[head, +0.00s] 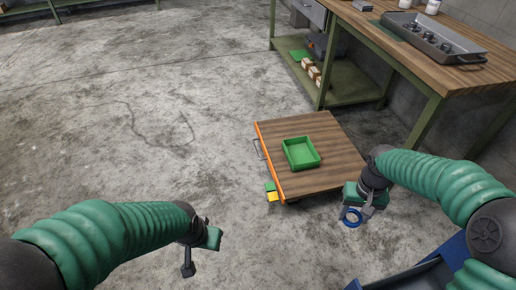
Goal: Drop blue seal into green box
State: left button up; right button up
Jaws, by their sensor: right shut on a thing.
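The blue seal (351,224) is a small blue ring. My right gripper (361,214) is shut on it and holds it near the front right corner of the wooden cart, to the right of and nearer than the green box. The green box (288,156) is an open, shallow tray on the cart top, and its visible inside looks empty. My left gripper (197,262) hangs over the floor at the lower left, away from the box. Its fingers are partly hidden, so its opening is unclear.
The low wooden cart (335,150) has an orange edge and a handle on its left. A workbench (410,45) with a metal tray (435,38) stands at the back right. A blue container (425,272) is at the lower right.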

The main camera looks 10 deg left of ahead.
aim_at(302, 158)
jog(key=i+j+u, duration=0.2)
jog(key=u, duration=0.25)
jog(key=i+u, duration=0.5)
jog(key=i+j, duration=0.1)
jog(key=i, duration=0.65)
jog(key=i+j, duration=0.15)
jog(key=i, duration=0.55)
jog(key=i+z, duration=0.2)
jog(key=z, duration=0.2)
jog(key=i+z, duration=0.15)
jog(key=z, duration=0.3)
jog(key=i+z, duration=0.2)
jog(key=z, duration=0.2)
jog(key=i+j+z, duration=0.15)
jog(key=z, duration=0.25)
jog(key=i+j+z, duration=0.15)
jog(key=z, duration=0.25)
